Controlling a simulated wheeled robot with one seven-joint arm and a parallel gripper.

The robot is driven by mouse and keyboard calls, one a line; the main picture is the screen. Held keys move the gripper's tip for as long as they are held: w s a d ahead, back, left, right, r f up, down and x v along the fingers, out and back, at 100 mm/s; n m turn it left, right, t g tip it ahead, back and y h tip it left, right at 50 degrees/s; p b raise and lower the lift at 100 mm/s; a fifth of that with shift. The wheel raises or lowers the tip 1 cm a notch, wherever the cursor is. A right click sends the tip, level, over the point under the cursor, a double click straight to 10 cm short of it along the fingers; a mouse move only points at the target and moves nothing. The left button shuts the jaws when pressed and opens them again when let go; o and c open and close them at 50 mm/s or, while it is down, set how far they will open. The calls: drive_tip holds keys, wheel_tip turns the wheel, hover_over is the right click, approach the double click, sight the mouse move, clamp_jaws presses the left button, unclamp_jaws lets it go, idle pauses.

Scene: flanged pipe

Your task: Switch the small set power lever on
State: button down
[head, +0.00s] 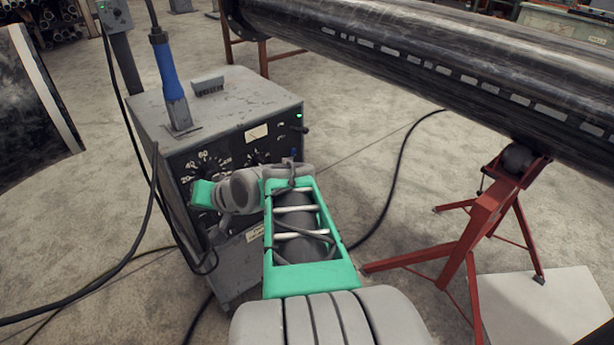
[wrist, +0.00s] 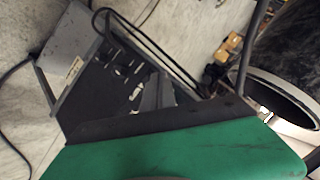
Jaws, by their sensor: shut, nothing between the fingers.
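The small set (head: 225,110) is a grey metal cabinet with a black dial panel, left of centre in the head view. A small green lamp (head: 299,116) glows at the panel's upper right. A small dark lever (head: 304,129) sticks out just below the lamp; its position is too small to read. In the wrist view the cabinet (wrist: 72,55) shows tilted, with its dark panel beyond my gripper (wrist: 157,92). My gripper is shut and empty, close in front of the panel. In the head view my arm covers the lower panel and hides the fingertips; contact cannot be told.
A big dark pipe (head: 430,65) crosses the upper right, resting on a red stand (head: 485,215). A blue-handled tool (head: 168,70) stands on the cabinet's top. Black cables (head: 395,175) run across the floor. The floor between cabinet and stand is otherwise open.

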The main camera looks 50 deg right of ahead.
drive_tip(key=s+d+f+m+t+h+b, duration=0.1)
drive_tip(key=d+f+m+t+b, duration=0.1)
drive_tip(key=d+f+m+b, duration=0.3)
drive_tip(key=d+f+m+t+h+b, duration=0.1)
drive_tip(key=d+t+h+b, duration=0.15)
drive_tip(key=d, duration=0.45)
drive_tip(key=s+d+r+m+t+h+b, duration=0.35)
drive_tip(key=s+d+m+h+b, duration=0.65)
drive_tip(key=s+d, duration=0.5)
drive_tip(key=m+y+p, duration=0.1)
drive_tip(key=p, duration=0.6)
approach(307, 133)
drive_tip(key=x, duration=0.6)
drive_tip(key=shift+w+d+r+b, duration=0.1)
drive_tip(key=shift+w+d+b, duration=0.1)
drive_tip(key=shift+w+b, duration=0.15)
